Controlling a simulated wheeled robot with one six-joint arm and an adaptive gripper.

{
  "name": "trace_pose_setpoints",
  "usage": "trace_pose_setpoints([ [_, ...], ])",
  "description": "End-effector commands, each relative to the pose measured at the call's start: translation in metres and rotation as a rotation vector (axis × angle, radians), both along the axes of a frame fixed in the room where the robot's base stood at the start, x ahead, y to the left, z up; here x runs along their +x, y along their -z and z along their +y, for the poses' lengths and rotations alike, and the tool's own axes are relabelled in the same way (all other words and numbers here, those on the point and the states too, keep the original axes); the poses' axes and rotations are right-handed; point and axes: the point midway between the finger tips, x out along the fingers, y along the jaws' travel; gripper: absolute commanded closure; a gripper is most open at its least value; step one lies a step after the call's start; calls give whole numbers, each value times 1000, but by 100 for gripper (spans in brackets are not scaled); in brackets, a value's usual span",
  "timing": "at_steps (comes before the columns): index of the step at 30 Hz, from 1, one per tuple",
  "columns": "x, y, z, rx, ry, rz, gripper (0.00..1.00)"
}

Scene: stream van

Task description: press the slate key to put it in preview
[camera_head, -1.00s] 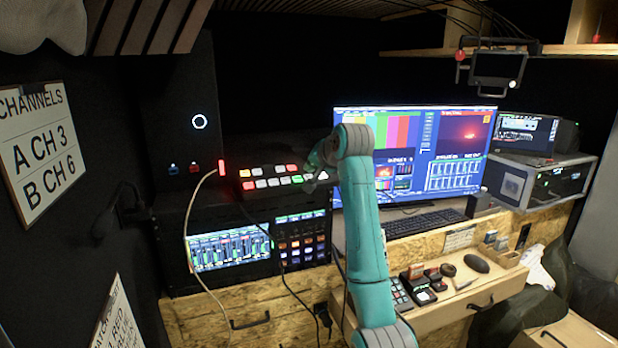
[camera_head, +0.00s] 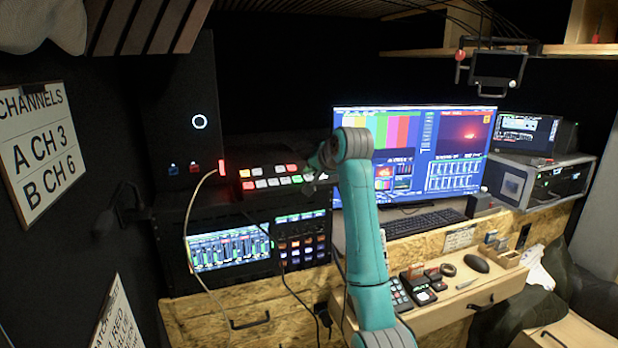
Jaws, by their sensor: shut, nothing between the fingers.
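The switcher panel (camera_head: 262,180) stands on top of the rack unit left of the big monitor. The labels are too small to read, so I cannot tell which key is the slate key. My gripper (camera_head: 318,163) is at the right end of the panel, dark, small and partly hidden by my teal arm. It is shut and empty. I cannot tell whether its tip touches a key. The big monitor (camera_head: 460,135) shows colour bars on its left and a red picture on its right.
A rack mixer with a lit screen (camera_head: 228,248) and a button block (camera_head: 302,240) sit under the panel. A pale cable (camera_head: 187,225) loops at its left. A keyboard (camera_head: 425,222) and a drawer unit (camera_head: 470,300) with small items lie right of my arm.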

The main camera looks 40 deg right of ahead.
Motion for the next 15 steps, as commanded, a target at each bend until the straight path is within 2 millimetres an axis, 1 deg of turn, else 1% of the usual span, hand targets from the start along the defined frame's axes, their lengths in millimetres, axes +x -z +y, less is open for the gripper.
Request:
trace_pose_setpoints([
  [15, 1, 5, 0, 0, -1, 1, 100],
])
